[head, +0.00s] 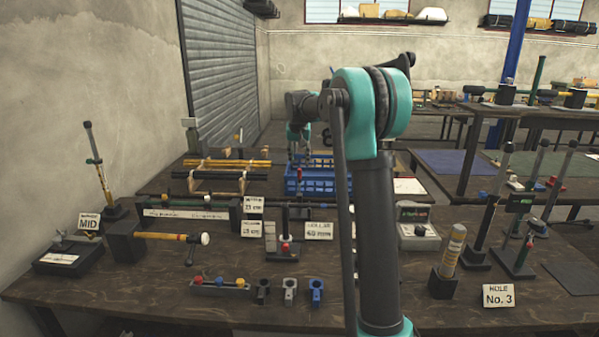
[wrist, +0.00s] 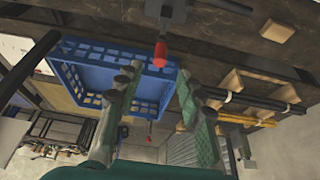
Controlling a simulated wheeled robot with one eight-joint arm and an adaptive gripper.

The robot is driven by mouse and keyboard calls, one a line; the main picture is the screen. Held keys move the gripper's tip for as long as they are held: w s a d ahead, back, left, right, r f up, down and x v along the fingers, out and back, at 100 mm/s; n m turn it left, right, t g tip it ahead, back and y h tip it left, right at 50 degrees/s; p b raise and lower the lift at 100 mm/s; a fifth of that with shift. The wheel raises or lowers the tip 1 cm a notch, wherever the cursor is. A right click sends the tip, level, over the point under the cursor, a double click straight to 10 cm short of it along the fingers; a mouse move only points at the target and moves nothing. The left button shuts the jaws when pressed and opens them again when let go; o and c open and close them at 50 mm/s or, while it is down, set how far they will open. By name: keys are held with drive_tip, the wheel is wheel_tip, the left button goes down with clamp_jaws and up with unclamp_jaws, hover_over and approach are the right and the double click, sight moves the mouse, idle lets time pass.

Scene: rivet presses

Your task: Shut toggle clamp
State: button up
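The toggle clamp shows in the wrist view as a grey metal body (wrist: 180,12) with a lever ending in a red grip (wrist: 160,55). In the head view its red grip (head: 299,173) stands upright on a dark stem in front of the blue crate; its base is hard to make out. My gripper (head: 300,148) is above the grip in the head view. In the wrist view my gripper (wrist: 158,80) has its two fingers wide apart, with nothing between them. The red grip lies just beyond the fingertips, apart from them.
The blue crate (head: 318,187) stands close behind the lever. Dark and yellow bars on wooden rests (head: 225,173) lie to the left.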

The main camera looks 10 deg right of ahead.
sight(300, 170)
drive_tip(key=x, duration=0.7)
drive_tip(key=shift+f, duration=0.15)
clamp_jaws()
